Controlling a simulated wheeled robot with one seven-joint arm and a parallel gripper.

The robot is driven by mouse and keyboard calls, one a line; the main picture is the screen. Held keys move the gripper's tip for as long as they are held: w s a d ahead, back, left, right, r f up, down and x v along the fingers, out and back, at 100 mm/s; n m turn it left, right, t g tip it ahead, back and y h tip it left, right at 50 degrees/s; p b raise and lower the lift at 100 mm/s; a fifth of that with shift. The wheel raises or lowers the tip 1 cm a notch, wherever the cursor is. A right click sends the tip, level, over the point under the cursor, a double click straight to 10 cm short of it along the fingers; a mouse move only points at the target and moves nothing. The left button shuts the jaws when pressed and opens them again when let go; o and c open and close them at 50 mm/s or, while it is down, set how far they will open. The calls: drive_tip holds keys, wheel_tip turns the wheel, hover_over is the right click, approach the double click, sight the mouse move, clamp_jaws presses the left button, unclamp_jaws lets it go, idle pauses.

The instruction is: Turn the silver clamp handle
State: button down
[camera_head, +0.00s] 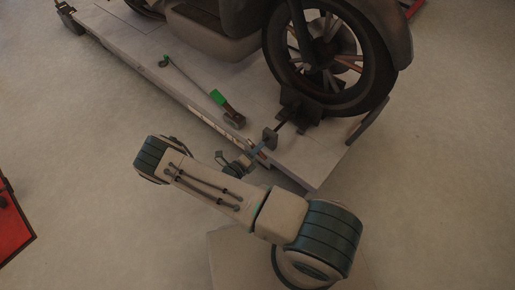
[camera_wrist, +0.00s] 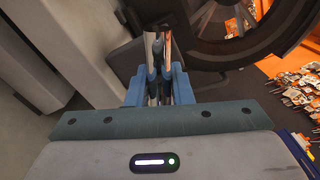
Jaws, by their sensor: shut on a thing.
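My gripper (camera_wrist: 158,88) has blue fingers close together, shut on a narrow bright piece at the clamp. I take this to be the silver clamp handle (camera_wrist: 150,46), mostly hidden by the fingers. In the head view my gripper (camera_head: 257,153) is at the lift's near edge, beside a dark clamp plate (camera_head: 270,138). A rod runs from the plate toward the black wheel clamp (camera_head: 299,106) at the motorcycle's front wheel. The handle's exact angle cannot be told.
The motorcycle's front wheel (camera_head: 325,60) stands on the lift platform (camera_head: 180,60). A green-and-black tool (camera_head: 219,98) lies on the platform left of my gripper. A red object (camera_head: 12,225) is at the left edge.

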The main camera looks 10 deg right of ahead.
drive_tip(key=n, duration=0.6)
drive_tip(key=shift+n, duration=0.3)
idle(0.4)
drive_tip(key=c, duration=1.2)
unclamp_jaws()
drive_tip(key=shift+c, duration=0.2)
drive_tip(key=shift+a, duration=0.1)
drive_tip(key=p+v, duration=0.2)
drive_tip(key=v, duration=1.1)
drive_tip(key=shift+s+a+p, duration=0.3)
